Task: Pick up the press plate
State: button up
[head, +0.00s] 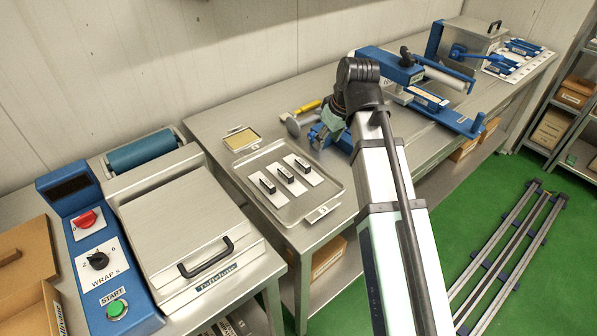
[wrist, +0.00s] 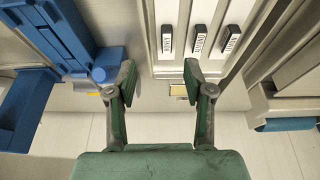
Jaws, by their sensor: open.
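Three white plates with black bar handles lie side by side on a metal tray (head: 333,188); I take these as the press plates. The middle plate (head: 289,178) lies between the left plate (head: 265,193) and the right plate (head: 308,174). In the wrist view the plates show at the top, with lettering on the handles of the middle plate (wrist: 199,42) and its neighbours. My gripper (wrist: 160,84) is open and empty, with the plates beyond its fingertips. In the head view my gripper (head: 330,121) is partly hidden behind my arm, to the tray's upper right.
A tan square in a frame (head: 241,139) lies behind the tray. A mallet (head: 295,123) and blue roller press (head: 400,68) stand to the right. A wrapping machine (head: 180,225) stands left, and a metal box (head: 468,40) at the far end.

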notch_tip(320, 180, up, 2)
jog(key=a, duration=0.2)
jog(key=p, duration=0.2)
send_over(303, 163)
jog(key=s+d, duration=0.2)
jog(key=shift+y, duration=0.3)
jog(key=f, duration=1.1)
jog(key=shift+w, duration=0.2)
jog(key=shift+a+p+x, duration=0.15)
jog(key=shift+p+x, duration=0.3)
jog(key=shift+x, duration=0.45)
jog(key=shift+a+p+x, duration=0.15)
jog(key=shift+p+x, duration=0.25)
jog(key=shift+x, duration=0.55)
jog(key=shift+w+a+f, duration=0.15)
jog(key=shift+w+f, duration=0.2)
jog(key=shift+f, duration=0.3)
grip_shut()
